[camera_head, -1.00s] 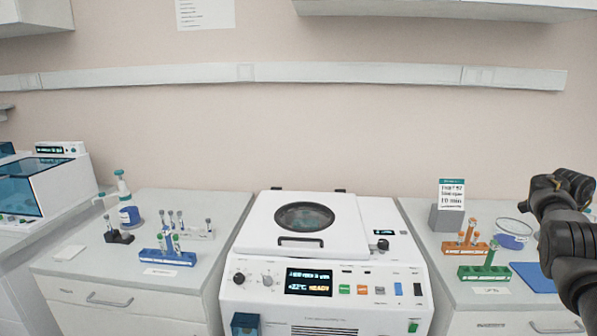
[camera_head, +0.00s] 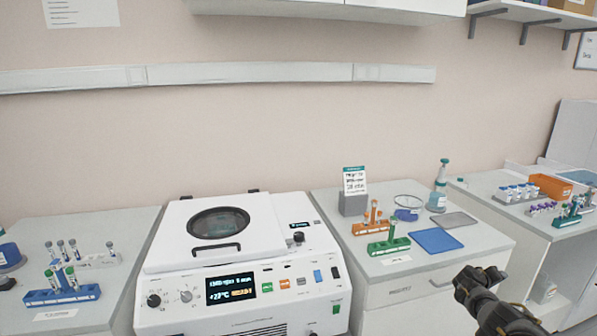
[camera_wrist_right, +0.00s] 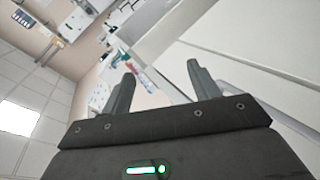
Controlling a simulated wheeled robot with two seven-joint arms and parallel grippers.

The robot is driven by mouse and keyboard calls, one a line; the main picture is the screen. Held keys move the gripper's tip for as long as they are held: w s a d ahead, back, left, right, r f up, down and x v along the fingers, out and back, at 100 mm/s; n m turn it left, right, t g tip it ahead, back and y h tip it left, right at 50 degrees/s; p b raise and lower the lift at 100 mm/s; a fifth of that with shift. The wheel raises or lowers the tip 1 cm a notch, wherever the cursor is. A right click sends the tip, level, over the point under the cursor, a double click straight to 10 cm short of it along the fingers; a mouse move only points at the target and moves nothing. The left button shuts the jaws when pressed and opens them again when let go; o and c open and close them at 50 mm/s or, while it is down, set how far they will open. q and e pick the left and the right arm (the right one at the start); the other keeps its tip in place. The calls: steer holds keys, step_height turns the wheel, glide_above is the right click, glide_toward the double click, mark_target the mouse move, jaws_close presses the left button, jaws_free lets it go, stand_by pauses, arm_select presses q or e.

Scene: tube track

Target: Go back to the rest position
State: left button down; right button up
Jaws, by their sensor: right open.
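My right gripper (camera_wrist_right: 160,78) shows in the right wrist view with its two dark fingers apart. Nothing is between them. That view is tilted, with ceiling at the left and a pale wall and benches behind the fingers. In the head view a dark part of my right arm is at the lower right, in front of the right bench (camera_head: 375,262); the gripper itself cannot be made out there. My left gripper is in neither view.
The white centrifuge (camera_head: 170,258) stands in the middle with its lid down. A blue rack (camera_head: 40,298) with tubes is at left. An orange rack (camera_head: 362,229), a green rack (camera_head: 385,248) and a blue mat (camera_head: 437,240) lie on the right bench. A far-right bench holds an orange bin (camera_head: 549,186).

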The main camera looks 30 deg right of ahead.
steer(key=s+a+f+n+t+y, duration=0.2)
steer(key=s+a+f+n, duration=0.1)
steer(key=s+f+n, duration=0.45)
steer(key=s+a+f+n+t+y, duration=0.2)
steer(key=s+a+f+n, duration=0.25)
steer(key=s+f, duration=0.45)
steer(key=s+a+f+y, duration=0.2)
steer(key=a+f, duration=0.8)
steer(key=f, duration=0.1)
steer(key=s+a+f+m+g+y, duration=0.1)
steer(key=s+a+f+y, duration=0.1)
steer(key=a+f, duration=0.65)
steer(key=s+a+f+m+y, duration=0.15)
steer(key=a+f, duration=0.25)
steer(key=a, duration=0.9)
steer(key=s+a+f+y, duration=0.1)
steer(key=a+f, duration=0.2)
steer(key=a, duration=1.2)
steer(key=s+a+f+y, duration=0.1)
steer(key=a+f, duration=0.3)
steer(key=a, duration=1.1)
steer(key=shift+a+m+y+b, duration=0.3)
steer(key=shift+m+y+b, duration=0.05)
steer(key=shift+y, duration=0.4)
